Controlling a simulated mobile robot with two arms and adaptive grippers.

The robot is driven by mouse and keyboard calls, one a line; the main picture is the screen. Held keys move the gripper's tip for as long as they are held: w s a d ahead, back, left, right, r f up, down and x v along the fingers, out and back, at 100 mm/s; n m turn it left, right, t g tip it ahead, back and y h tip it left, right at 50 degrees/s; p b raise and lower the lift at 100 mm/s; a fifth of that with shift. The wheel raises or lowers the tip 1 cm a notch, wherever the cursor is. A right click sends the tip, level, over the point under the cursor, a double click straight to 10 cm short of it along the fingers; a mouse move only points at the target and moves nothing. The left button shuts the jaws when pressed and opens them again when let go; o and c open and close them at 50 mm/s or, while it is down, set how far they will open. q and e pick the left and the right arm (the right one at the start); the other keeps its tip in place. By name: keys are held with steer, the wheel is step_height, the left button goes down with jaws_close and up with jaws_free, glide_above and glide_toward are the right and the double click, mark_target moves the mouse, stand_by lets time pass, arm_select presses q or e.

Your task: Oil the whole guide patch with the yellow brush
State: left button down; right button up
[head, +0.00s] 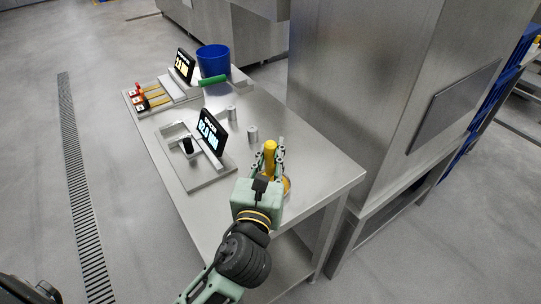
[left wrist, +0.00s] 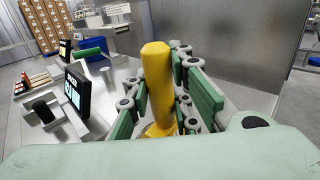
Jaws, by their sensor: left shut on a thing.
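The yellow brush (head: 270,146) stands roughly upright near the front right end of the steel table (head: 310,160). My left gripper (head: 271,160) is shut on it, with the green fingers on either side of the handle. In the left wrist view the brush handle (left wrist: 157,85) rises between the finger pads, and its yellow lower end widens near the table. A yellow-orange rounded edge (head: 287,184) shows just right of my gripper in the head view; I cannot tell what it belongs to. The bristles are hidden. I cannot make out the guide patch. My right gripper is not in view.
A tray (head: 212,183) with a lit display (head: 211,132) lies left of my gripper. Small metal cylinders (head: 253,134) stand between. Farther back are a blue bucket (head: 213,60), a green roller (head: 213,81) and red-and-yellow tools (head: 140,97). A steel cabinet (head: 365,100) stands close on the right.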

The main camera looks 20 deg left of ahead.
mark_target(270, 143)
arm_select(q)
steer(key=shift+f, duration=0.55)
stand_by(0.9)
step_height(270, 143, up, 4)
steer(key=p, duration=0.4)
steer(key=shift+f, duration=0.2)
step_height(270, 143, up, 4)
steer(key=p, duration=0.4)
steer(key=shift+f, duration=0.25)
